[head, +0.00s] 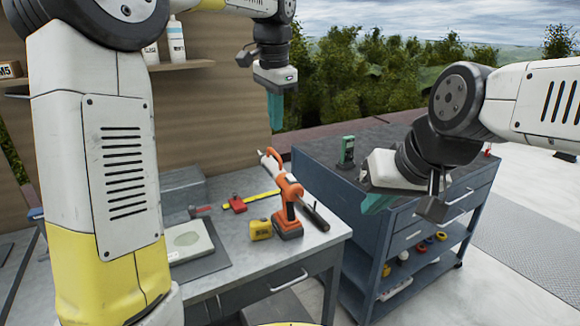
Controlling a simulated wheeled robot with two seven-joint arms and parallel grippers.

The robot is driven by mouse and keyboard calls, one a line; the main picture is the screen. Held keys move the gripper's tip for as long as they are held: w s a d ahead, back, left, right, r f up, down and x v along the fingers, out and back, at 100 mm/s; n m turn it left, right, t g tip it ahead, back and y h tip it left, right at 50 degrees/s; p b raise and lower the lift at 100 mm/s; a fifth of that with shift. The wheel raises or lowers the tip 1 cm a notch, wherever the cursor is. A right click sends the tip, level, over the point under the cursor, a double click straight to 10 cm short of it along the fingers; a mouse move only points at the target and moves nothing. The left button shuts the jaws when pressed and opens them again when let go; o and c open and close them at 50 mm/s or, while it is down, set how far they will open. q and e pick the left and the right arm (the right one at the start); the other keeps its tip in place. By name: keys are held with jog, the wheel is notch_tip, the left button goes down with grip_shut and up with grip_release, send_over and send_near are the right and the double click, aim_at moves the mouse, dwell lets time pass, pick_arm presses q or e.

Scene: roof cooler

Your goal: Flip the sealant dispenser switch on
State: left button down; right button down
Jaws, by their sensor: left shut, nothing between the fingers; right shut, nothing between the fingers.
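My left gripper (275,112) is shut and empty, with teal fingers pointing down. It appears above and behind the dispenser, apart from it. My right gripper (376,204) is shut and empty, to the right of the dispenser in front of the blue cart. The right wrist partly hides its fingers.
A yellow tape measure (261,229), a red item (237,204) and a pad (190,240) lie on the bench. A blue tool cart (335,190) carries a green device (347,150). Bottles (176,40) stand on a wall shelf. My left arm covers the bench's left side.

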pick_arm(q)
jog(key=m+g, duration=0.1)
jog(key=m, duration=0.1)
send_over(289, 176)
jog(key=s+d, duration=0.1)
notch_tip(289, 176, down, 2)
jog(key=shift+s+y, duration=0.15)
jog(key=shift+y, duration=0.15)
jog(key=f, duration=0.4)
jog(key=w+f, duration=0.1)
jog(key=f, duration=0.9)
jog(key=shift+w+a, duration=0.25)
jog(key=shift+a, duration=0.15)
jog(key=shift+f, duration=0.2)
